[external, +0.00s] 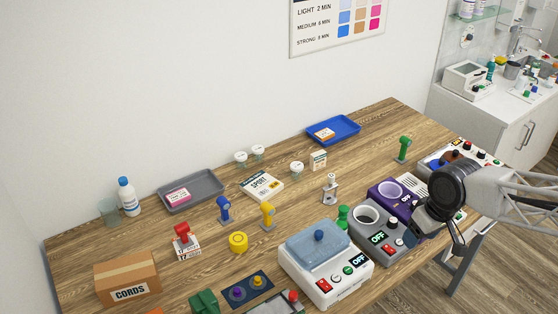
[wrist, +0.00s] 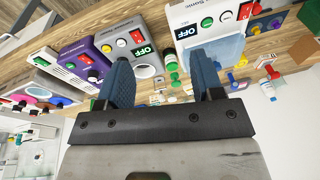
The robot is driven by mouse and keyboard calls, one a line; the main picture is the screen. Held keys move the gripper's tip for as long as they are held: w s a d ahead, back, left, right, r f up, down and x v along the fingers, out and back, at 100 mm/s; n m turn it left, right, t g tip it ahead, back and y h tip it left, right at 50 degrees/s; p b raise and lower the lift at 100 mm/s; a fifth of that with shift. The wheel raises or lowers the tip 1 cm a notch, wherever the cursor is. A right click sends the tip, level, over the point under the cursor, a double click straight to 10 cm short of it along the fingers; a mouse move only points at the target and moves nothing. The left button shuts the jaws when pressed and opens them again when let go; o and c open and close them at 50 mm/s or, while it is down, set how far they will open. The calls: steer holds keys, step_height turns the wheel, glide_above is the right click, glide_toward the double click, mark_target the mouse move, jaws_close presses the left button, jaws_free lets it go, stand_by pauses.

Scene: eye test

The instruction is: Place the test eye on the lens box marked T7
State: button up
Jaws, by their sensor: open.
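My gripper (external: 432,230) is open and empty, above the right part of the table by the purple machine. In the wrist view its two blue fingers (wrist: 162,72) stand apart with nothing between them. I cannot pick out the test eye for certain. Candidate lens boxes are a white SPORT box (external: 261,186), a small white box (external: 318,160), a pink-and-white box (external: 178,196) in the grey tray (external: 212,200) and an orange-and-white box (external: 324,134) in the blue tray (external: 352,125). No T7 mark is legible on any of them.
A white machine with a blue lid (external: 322,248), a grey machine (external: 376,242) and a purple machine (external: 398,190) line the front. Behind them stand a small silver-white bottle (external: 331,190), blue (external: 224,209) and yellow (external: 267,214) stamps and lidded cups (external: 240,158). A CORDS carton (external: 127,277) sits front left.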

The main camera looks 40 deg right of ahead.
steer(key=shift+n+h, duration=0.6)
steer(key=shift+n, duration=0.1)
steer(key=s, duration=0.1)
steer(key=s+d, duration=0.1)
steer(key=s+d+f, duration=0.1)
steer(key=s, duration=0.1)
